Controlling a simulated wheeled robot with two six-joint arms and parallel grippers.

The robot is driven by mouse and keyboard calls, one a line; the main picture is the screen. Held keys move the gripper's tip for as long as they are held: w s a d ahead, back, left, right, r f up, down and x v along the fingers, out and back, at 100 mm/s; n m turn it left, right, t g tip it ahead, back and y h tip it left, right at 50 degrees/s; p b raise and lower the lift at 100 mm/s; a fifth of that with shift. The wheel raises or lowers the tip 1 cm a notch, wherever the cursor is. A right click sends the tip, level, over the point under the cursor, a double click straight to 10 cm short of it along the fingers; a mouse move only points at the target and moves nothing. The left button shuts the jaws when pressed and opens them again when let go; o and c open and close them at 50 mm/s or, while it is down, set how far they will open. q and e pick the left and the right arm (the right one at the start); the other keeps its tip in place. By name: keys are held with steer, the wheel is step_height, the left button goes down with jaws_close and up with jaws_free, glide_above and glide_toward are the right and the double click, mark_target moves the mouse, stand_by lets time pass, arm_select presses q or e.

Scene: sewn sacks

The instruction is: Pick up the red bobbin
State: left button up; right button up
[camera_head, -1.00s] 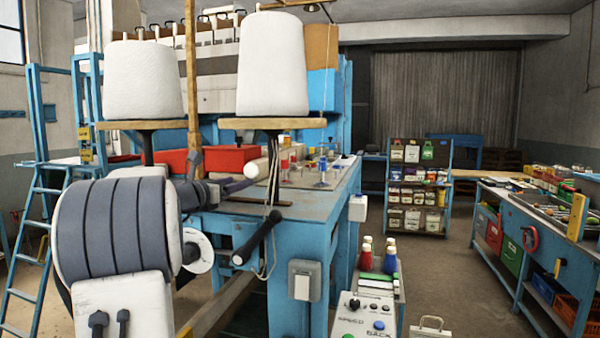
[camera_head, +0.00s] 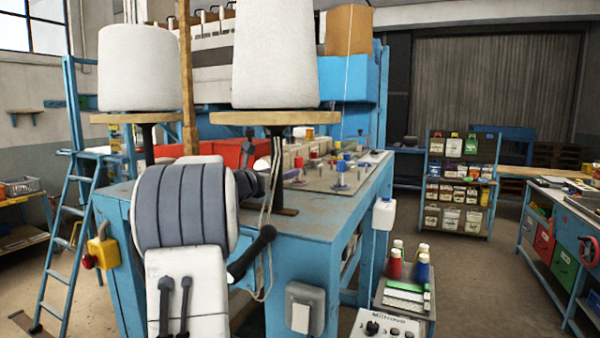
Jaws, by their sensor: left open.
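A red bobbin (camera_head: 394,266) with a pale top stands upright on a small low stand (camera_head: 408,310), right of the blue table. A blue bobbin (camera_head: 421,270) stands close to its right. My left gripper (camera_head: 268,207) is at the end of my grey-and-white arm, in front of the blue table. Its dark fingers are apart, with nothing seen held between them. It is well left of the red bobbin and not touching it. My right gripper is not in view.
The blue worktable (camera_head: 300,226) carries small red and blue pieces and large white thread cones (camera_head: 275,60) on wooden discs. A green-and-white item (camera_head: 405,292) lies before the bobbins. A stocked rack (camera_head: 460,180) stands behind. Open floor lies right of the stand.

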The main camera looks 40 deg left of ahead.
mark_target(296, 166)
arm_select(q)
steer(key=w+p, duration=0.1)
steer(key=w, duration=0.2)
steer(key=w+p, duration=0.1)
steer(key=w, duration=0.1)
steer(key=w+p, duration=0.2)
steer(key=shift+a+r, duration=0.15)
steer(key=shift+r, duration=0.05)
steer(key=shift+w+f+p, duration=0.2)
steer(key=shift+w+p, duration=0.25)
jaws_close()
